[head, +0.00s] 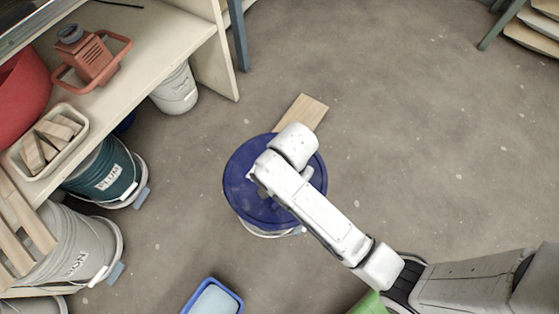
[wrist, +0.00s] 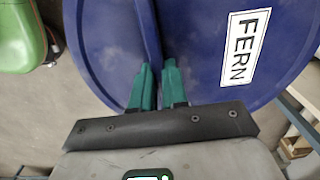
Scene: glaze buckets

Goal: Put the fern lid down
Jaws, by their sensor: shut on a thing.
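The fern lid is a round, dark blue lid (head: 238,172) with a white label reading FERN; it fills much of the wrist view (wrist: 195,40). My gripper (wrist: 157,72) has its green fingers closed on the raised ridge across the lid's middle. In the head view my white arm covers the lid's centre and hides the fingers. A pale bucket (head: 268,233) shows under the lid's front edge. I cannot tell whether the lid rests on this bucket or hangs above it.
A wooden board (head: 302,112) lies on the floor behind the lid. A blue tray (head: 212,298) and a green object (head: 370,304) are in front. Labelled buckets, teal (head: 105,172) and grey (head: 75,245), stand under the shelf at left. Floor at right is clear.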

